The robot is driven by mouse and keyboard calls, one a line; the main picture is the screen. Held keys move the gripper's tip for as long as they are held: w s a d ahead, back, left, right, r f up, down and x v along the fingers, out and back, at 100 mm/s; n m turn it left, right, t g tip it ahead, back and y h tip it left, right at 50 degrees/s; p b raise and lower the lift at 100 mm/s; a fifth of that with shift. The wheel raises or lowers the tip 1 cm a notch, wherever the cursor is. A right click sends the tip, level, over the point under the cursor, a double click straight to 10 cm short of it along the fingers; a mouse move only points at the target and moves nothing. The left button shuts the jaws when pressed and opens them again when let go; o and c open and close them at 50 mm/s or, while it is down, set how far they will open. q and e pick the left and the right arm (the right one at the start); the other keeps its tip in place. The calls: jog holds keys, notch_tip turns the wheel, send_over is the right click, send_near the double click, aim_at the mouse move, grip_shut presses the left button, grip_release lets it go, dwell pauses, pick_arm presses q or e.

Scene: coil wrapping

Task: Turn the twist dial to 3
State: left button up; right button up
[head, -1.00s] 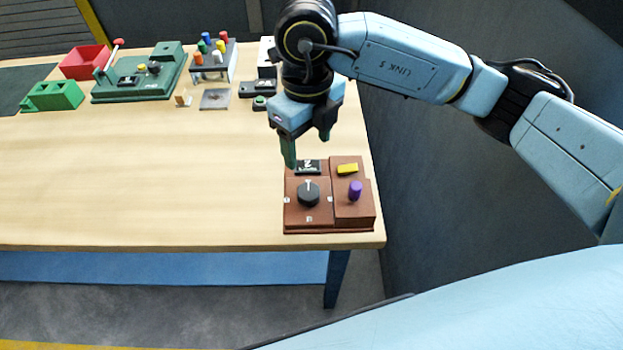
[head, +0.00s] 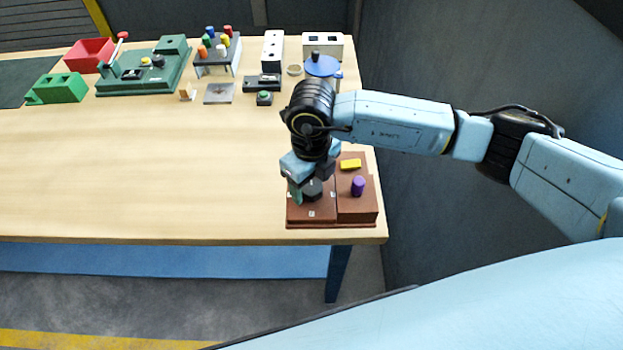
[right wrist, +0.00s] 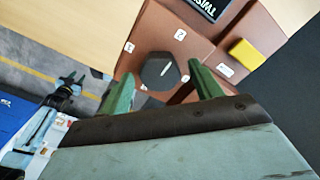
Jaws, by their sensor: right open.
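The twist dial (head: 313,190) is a dark, many-sided knob on a brown box (head: 300,216). It shows more clearly in the right wrist view (right wrist: 160,72), where its white pointer line slants up and right, between two white number tags. My right gripper (head: 310,184) is open at the dial. In the right wrist view its green fingertips (right wrist: 163,78) lie to either side of the knob; contact cannot be told. What seems to be my left gripper (right wrist: 70,84) shows small and far off, its jaws unclear.
On the raised right part of the box are a purple knob (head: 358,186) and a yellow block (head: 351,163). A black label plate (right wrist: 205,6) sits behind the dial. The table is clear left of the box. Several fixtures, including a green board (head: 140,85), stand at the back.

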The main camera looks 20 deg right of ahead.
jog(key=c, duration=1)
jog(key=shift+o, duration=0.2)
jog(key=shift+m, duration=0.4)
jog(key=m, duration=0.2)
jog(key=shift+m, duration=0.4)
jog(key=m, duration=0.2)
jog(key=shift+m, duration=0.4)
jog(key=m+p, duration=0.1)
jog(key=m, duration=0.4)
jog(key=shift+r, duration=0.1)
jog(key=m+p, duration=0.2)
jog(key=m, duration=0.4)
jog(key=shift+m+p, duration=0.35)
jog(key=shift+m, duration=0.05)
